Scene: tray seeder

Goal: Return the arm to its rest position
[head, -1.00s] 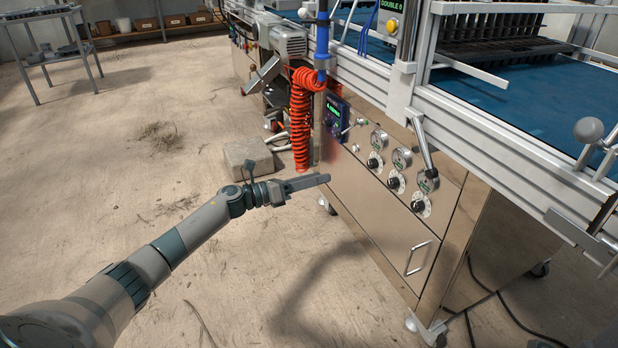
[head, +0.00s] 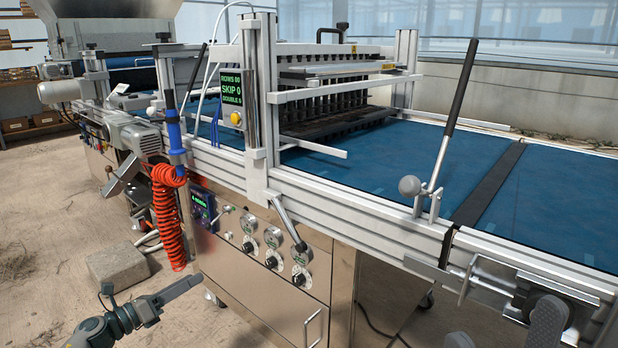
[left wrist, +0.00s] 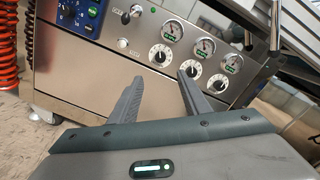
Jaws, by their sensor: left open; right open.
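My left gripper (head: 180,290) is low at the left in the head view, in front of the seeder's steel cabinet (head: 265,300) and apart from it. In the left wrist view the same gripper (left wrist: 160,82) is open and empty, its two fingers pointing towards the panel with dials (left wrist: 172,55). My right gripper (head: 504,333) shows only in part at the bottom right edge of the head view, its two grey fingers wide apart with nothing seen between them. The rest of my right arm is out of view.
The seeder's blue belt (head: 390,160) runs behind the aluminium rail (head: 350,215). A lever with a black handle (head: 459,90) and a grey ball knob (head: 409,186) stand up there. A red coiled hose (head: 168,220) hangs left of the cabinet. A concrete block (head: 118,268) lies on the floor.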

